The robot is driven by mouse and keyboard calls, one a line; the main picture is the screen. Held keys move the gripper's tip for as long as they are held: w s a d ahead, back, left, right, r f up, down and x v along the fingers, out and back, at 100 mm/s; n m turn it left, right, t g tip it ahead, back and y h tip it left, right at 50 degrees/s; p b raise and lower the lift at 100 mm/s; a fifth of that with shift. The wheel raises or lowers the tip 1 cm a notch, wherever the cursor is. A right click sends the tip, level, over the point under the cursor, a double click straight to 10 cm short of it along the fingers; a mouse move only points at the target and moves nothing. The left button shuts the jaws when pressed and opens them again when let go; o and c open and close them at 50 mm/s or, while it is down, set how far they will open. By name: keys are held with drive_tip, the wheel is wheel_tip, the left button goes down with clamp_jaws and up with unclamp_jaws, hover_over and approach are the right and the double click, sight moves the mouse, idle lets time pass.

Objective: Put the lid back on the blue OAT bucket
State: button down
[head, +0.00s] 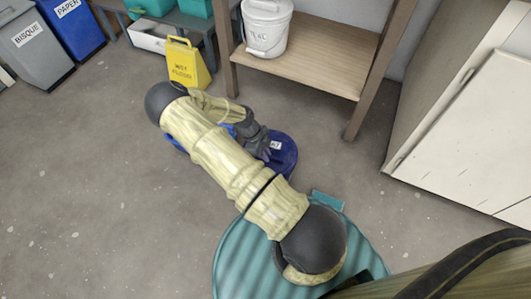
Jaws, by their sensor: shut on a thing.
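A dark blue round lid (288,156) with a white label ending in "AT" shows just right of my forearm. My gripper (265,150) is shut on it near its left side, and the fingers hide part of it. Brighter blue patches show on both sides of my arm to the left. They look like the blue bucket (229,129), mostly hidden behind my arm. Its opening and contents cannot be seen. The lid is apart from these patches in the picture; its height above the floor is hard to tell.
A yellow floor sign (189,64) stands just beyond the arm. A wooden shelf (318,58) holds a white bucket (267,25). Grey (35,50) and blue (75,25) bins stand at upper left, a pale cabinet (470,125) at right. Floor at left is clear.

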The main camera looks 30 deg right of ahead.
drive_tip(key=c, duration=0.9)
unclamp_jaws()
drive_tip(key=shift+r, duration=0.15)
drive_tip(key=shift+r+p, duration=3.2)
drive_tip(key=shift+r, duration=0.2)
clamp_jaws()
